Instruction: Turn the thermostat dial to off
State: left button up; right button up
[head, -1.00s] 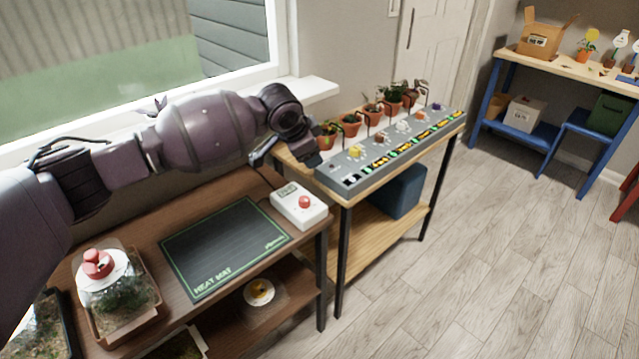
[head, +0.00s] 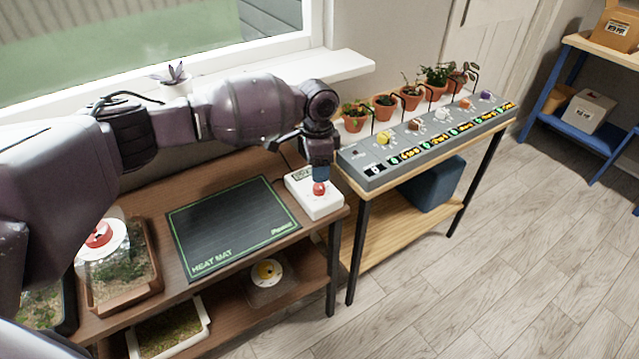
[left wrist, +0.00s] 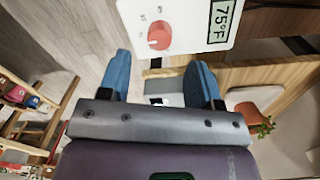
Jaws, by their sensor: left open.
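The thermostat is a white box (head: 327,207) at the right end of the brown shelf's top. Its red dial (head: 319,189) faces up. In the left wrist view the red dial (left wrist: 159,36) shows beside a display (left wrist: 223,20) reading 75°F, with small marks around the dial. My left gripper (head: 320,172) is just above the dial in the head view and hides part of the box. In the left wrist view its two blue fingers (left wrist: 160,75) are apart with nothing between them, and the dial lies beyond the tips. My right gripper is not in view.
A black heat mat (head: 232,225) lies left of the thermostat. A planted tray (head: 150,285) with a clear cover and red-knobbed white disc is further left. A grey control panel (head: 375,176) with knobs and potted plants stands on the right-hand table.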

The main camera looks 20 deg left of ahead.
aim_at(318, 186)
pick_arm(q)
notch_tip(318, 186, down, 5)
jog(key=shift+f+b, duration=0.1)
jog(key=shift+b, duration=0.35)
jog(key=shift+f, duration=0.35)
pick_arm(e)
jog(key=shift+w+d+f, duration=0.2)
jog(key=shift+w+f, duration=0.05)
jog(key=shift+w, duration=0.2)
pick_arm(q)
jog(key=shift+c, duration=0.4)
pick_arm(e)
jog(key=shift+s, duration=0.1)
